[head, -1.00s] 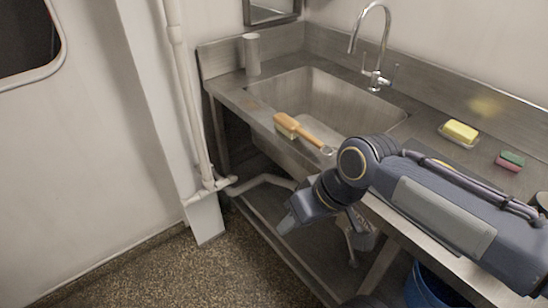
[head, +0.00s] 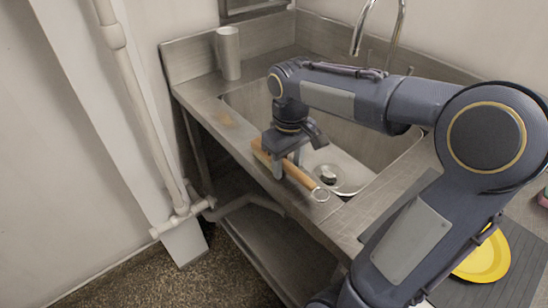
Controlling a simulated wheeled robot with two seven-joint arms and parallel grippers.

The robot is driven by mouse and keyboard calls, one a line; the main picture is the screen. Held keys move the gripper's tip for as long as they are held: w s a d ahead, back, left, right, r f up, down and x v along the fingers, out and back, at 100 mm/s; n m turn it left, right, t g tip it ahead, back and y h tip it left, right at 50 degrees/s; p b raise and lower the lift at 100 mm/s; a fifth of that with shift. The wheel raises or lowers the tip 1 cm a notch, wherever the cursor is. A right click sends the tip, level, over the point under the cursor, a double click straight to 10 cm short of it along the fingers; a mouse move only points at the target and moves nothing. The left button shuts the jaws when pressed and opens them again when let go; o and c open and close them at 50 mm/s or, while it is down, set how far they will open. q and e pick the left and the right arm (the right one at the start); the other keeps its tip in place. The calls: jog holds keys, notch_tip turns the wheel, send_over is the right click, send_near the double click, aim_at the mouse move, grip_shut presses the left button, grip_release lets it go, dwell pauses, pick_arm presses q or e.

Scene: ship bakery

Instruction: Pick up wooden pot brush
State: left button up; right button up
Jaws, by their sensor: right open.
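The wooden pot brush (head: 300,178) lies on the front rim of the steel sink counter, with its handle and metal ring toward the lower right. Its bristle head is partly hidden behind my right gripper. My right gripper (head: 287,167) is open and points down over the brush, its fingers near the two sides of the handle. I cannot tell whether they touch it. My left gripper is not in view.
The sink basin (head: 345,150) with its drain lies just behind the brush. A grey cylinder (head: 229,55) stands at the counter's back left, and the faucet (head: 399,30) rises behind the basin. A yellow plate (head: 487,262) lies on a dark ribbed mat (head: 515,290) at right.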

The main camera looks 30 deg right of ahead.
jog(key=shift+f, duration=0.65)
grip_shut()
jog(key=shift+r, duration=0.1)
